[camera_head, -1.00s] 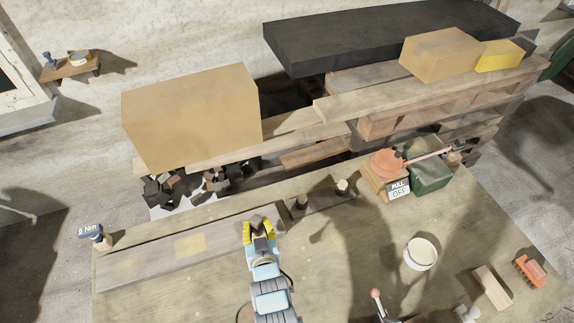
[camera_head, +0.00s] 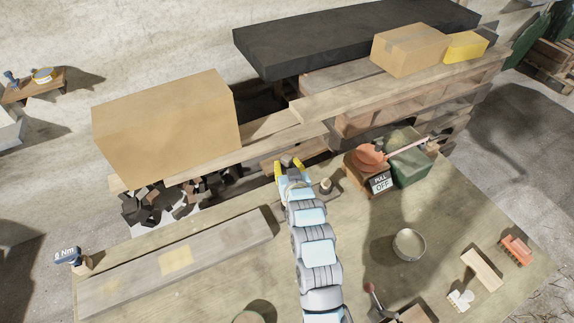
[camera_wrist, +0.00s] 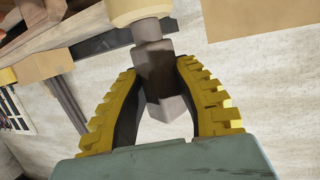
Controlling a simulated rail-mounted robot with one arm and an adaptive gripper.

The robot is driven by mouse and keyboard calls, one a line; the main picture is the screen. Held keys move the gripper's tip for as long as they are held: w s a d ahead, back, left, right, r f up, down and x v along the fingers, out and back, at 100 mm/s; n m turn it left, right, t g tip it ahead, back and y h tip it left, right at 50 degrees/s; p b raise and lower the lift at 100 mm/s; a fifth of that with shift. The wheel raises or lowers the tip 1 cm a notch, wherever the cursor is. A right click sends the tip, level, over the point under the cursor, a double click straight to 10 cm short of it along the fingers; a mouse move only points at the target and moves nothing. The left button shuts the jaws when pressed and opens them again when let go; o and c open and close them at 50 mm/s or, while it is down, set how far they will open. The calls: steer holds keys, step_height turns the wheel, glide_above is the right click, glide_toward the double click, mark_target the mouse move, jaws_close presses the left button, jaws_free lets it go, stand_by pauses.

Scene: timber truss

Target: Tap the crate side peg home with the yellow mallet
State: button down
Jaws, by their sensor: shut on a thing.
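My gripper (camera_head: 291,167) is at the back edge of the workbench, beside a short dark strip with an upright pale-topped peg (camera_head: 326,185). In the wrist view its yellow-padded fingers (camera_wrist: 158,85) are shut on a dark, square-sided grip (camera_wrist: 158,70) with a pale yellow round end (camera_wrist: 138,8) beyond the fingertips. I take this to be the yellow mallet; its full shape is hidden. A second peg position on the strip is hidden behind my arm. I cannot tell which peg is the crate side peg.
An orange round-headed thing (camera_head: 369,155) with a long handle lies over a green box (camera_head: 410,170), behind a "PULL OFF" card (camera_head: 381,183). A grey plank (camera_head: 170,265) lies left. A round tin (camera_head: 408,245) stands right. Pallets and cardboard boxes (camera_head: 165,125) stand behind.

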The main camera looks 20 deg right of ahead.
stand_by(0.5)
steer(key=shift+f+b, duration=1.65)
steer(key=shift+f, duration=0.5)
steer(key=shift+f+b, duration=1.5)
steer(key=shift+f, duration=0.6)
steer(key=shift+r+p, duration=0.45)
steer(key=shift+r, duration=1.3)
steer(key=shift+f, duration=0.1)
